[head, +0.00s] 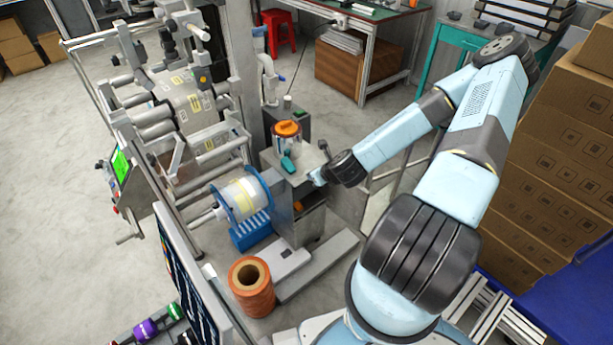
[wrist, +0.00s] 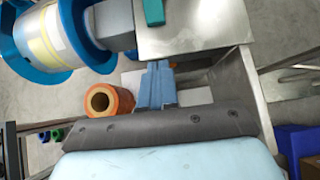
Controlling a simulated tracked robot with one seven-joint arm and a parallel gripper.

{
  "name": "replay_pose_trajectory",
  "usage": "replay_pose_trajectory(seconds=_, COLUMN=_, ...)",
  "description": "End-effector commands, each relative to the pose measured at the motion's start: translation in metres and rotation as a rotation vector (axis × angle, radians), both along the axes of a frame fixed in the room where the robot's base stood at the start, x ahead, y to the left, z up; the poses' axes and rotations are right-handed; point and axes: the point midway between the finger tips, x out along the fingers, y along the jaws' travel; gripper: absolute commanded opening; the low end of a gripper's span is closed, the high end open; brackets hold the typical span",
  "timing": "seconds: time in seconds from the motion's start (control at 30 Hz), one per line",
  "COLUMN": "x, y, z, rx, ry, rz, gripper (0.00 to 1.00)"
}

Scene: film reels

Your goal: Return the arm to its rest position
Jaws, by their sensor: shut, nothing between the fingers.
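My arm reaches out from the lower right of the head view and bends back toward the metal cabinet (head: 298,215). My gripper (head: 316,177) is at the right edge of the cabinet top, small in the head view. In the wrist view the two blue-grey fingers (wrist: 157,85) lie together, shut and empty, in front of the cabinet's edge. Whether they touch the cabinet I cannot tell.
A jar with an orange lid (head: 287,130) and a teal object (head: 288,162) stand on the cabinet. A blue-flanged reel (head: 242,196) is left of it. An orange roll (head: 250,285) stands at lower centre. Stacked cardboard boxes (head: 565,150) rise right of my arm.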

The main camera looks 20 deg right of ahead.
Motion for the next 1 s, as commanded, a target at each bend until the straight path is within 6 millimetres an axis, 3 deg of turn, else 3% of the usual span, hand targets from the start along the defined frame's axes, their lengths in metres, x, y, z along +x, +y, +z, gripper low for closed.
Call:
replay_pose_trajectory(seconds=0.2, x=-0.015, y=-0.007, z=0.016, rx=0.000, ry=-0.001, rz=-0.001, gripper=0.00)
replay_pose_trajectory(seconds=0.57, x=-0.018, y=-0.009, z=0.021, rx=-0.033, ry=-0.003, rz=0.039, gripper=0.00)
replay_pose_trajectory(seconds=1.0, x=-0.023, y=-0.018, z=0.048, rx=-0.375, ry=-0.016, rz=0.493, gripper=0.00)
